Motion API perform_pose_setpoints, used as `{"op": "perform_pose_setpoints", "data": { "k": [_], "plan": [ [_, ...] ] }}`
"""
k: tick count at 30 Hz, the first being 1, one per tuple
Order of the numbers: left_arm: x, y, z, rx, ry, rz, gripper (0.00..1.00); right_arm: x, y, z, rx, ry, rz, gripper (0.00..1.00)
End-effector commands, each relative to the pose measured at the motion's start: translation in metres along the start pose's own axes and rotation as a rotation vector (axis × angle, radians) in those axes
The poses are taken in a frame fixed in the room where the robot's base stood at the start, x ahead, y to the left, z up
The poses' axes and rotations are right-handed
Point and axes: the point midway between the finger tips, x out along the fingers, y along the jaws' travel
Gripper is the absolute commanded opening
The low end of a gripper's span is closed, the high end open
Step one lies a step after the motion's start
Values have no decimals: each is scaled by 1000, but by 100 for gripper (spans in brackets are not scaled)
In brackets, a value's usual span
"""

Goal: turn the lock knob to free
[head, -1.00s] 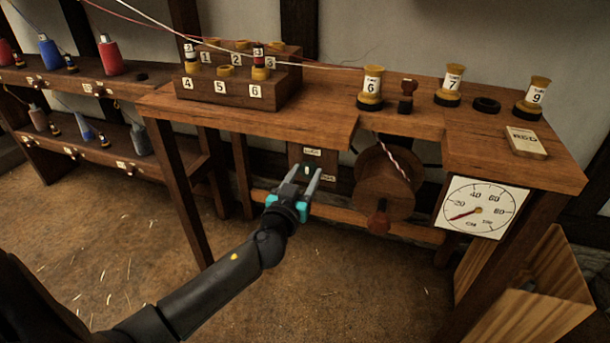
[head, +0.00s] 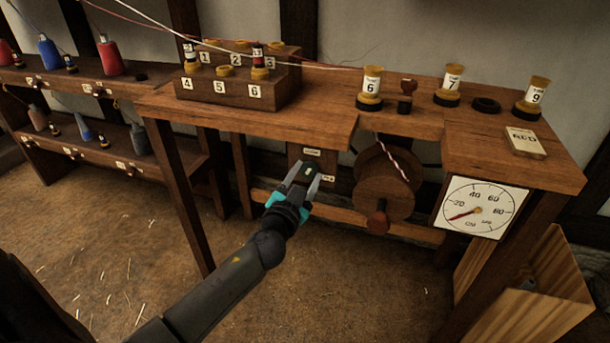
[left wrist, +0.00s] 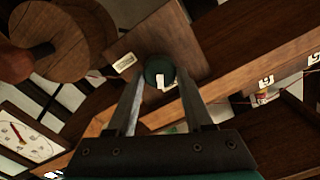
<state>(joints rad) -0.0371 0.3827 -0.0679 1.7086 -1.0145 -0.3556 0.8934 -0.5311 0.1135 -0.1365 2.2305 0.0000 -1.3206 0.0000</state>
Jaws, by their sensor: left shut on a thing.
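The lock knob (left wrist: 154,73) is round and dark green with a white pointer mark. It sits on a wooden plate (left wrist: 187,47) under the bench, and this plate also shows in the head view (head: 326,164). My left gripper (head: 307,173) is at the knob, with one finger on each side of it in the left wrist view (left wrist: 162,80). It is shut on the knob. Small labels (head: 312,152) are on the plate, too small to read surely. In the head view the fingers partly cover the knob. My right gripper is not in view.
A wooden reel (head: 383,187) hangs right of the plate. A dial gauge (head: 479,208) is on the bench front. Numbered bobbins stand on the bench top (head: 320,111), and a strand crosses above it. A wooden crate (head: 552,262) stands at the lower right. The floor left of my arm is clear.

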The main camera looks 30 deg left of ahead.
Motion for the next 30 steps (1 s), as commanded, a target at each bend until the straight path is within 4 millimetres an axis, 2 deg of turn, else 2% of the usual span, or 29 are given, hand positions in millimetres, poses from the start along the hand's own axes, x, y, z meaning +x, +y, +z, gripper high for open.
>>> {"op": "perform_pose_setpoints", "data": {
  "k": [30],
  "plan": [
    [0,3,2,969,-1,1,0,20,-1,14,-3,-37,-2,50]
  ]
}}
